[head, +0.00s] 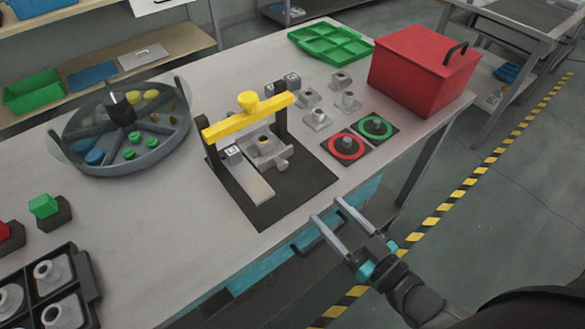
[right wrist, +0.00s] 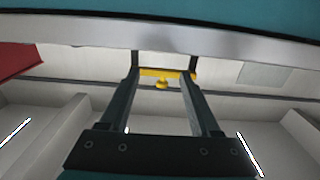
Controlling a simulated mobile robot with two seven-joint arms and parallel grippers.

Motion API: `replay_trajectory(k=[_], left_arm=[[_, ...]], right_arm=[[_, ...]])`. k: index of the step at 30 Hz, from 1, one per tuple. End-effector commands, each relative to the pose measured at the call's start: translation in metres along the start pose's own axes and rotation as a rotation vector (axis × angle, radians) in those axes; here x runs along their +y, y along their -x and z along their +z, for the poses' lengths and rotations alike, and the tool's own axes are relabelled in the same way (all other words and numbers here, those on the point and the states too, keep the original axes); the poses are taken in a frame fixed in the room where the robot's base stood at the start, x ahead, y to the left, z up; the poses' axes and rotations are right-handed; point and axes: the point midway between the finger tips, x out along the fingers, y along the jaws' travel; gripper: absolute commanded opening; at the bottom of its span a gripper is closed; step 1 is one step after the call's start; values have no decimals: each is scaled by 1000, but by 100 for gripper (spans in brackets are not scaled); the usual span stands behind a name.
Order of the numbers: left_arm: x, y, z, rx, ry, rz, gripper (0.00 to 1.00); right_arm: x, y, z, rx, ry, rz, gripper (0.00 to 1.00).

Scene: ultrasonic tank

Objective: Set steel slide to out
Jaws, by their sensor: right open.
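The steel slide (head: 252,184) is a flat pale bar lying on the black base plate (head: 300,195) of a fixture. Its near end points toward the table's front edge, and its far part runs under the yellow bridge (head: 245,116). A small metal block with a side knob (head: 270,152) sits beside it. My right gripper (head: 324,208) is open and empty, in front of the table's front edge and to the right of the slide, apart from it. In the right wrist view its two fingers (right wrist: 160,74) frame the yellow bridge (right wrist: 166,73); the slide is not visible there. My left gripper is not in view.
A dark handle (head: 305,248) on a blue front below the tabletop is close to my right gripper. Red and green ringed pads (head: 346,147) and a red box (head: 415,75) stand to the right. A round sorting tray (head: 150,160) and green button (head: 45,207) are left.

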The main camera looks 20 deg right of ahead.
Motion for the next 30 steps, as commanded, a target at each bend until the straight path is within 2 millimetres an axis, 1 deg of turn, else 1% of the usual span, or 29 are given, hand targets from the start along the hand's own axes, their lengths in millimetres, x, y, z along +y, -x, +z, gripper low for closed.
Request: replay_trajectory(k=[1,6,18,24,30], left_arm=[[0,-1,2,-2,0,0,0],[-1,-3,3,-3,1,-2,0],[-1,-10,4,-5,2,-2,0],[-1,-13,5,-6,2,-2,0],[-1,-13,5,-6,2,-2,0]], right_arm=[[0,-9,0,3,0,0,64],[0,-38,0,3,-1,1,64],[0,-104,1,2,-1,1,64],[0,-127,2,-1,-1,1,64],[0,-136,1,-2,0,0,64]])
